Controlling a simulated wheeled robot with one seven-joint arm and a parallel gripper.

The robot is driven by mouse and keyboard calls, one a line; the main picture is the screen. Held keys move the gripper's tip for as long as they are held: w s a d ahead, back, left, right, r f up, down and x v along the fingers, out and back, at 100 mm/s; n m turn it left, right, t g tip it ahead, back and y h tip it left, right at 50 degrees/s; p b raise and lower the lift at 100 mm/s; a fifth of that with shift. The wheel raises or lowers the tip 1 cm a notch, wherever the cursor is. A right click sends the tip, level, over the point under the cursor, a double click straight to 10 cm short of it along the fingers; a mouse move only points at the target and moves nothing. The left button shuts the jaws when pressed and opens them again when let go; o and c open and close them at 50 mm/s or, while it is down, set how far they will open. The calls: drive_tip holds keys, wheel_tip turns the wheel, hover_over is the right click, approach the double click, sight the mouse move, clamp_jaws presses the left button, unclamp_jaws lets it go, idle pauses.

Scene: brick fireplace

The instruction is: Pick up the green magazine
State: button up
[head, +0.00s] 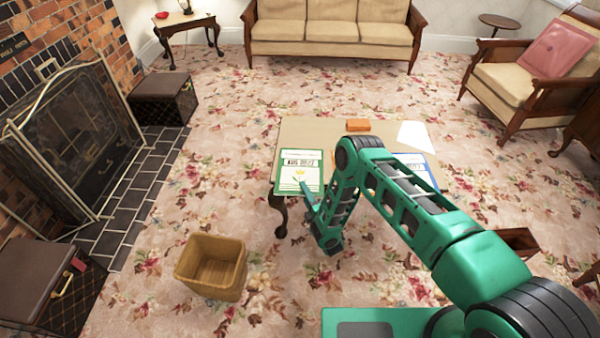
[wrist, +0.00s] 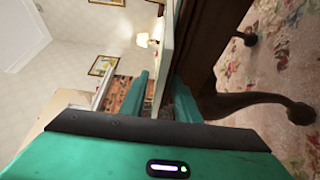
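The green magazine (head: 299,172) has a green border, a pale cover and a yellow flower. In the head view it lies flat at the near left corner of the low table (head: 300,133), its near edge at the table's edge. My gripper (head: 309,196) is at that near edge, partly hidden by my arm. In the wrist view my gripper (wrist: 161,84) is open, its two green fingers apart. The magazine's pale edge (wrist: 163,62) shows between the fingers, with the dark table side close behind. I cannot tell whether either finger touches it.
An orange box (head: 358,125), white paper (head: 415,136) and a blue item (head: 419,168) lie on the table. A wicker basket (head: 212,266) stands on the carpet at the near left. A table leg (wrist: 255,102) is close to my fingers.

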drive_tip(key=shift+w+a, duration=0.15)
drive_tip(key=shift+w, duration=0.1)
clamp_jaws()
drive_tip(key=shift+r, duration=0.1)
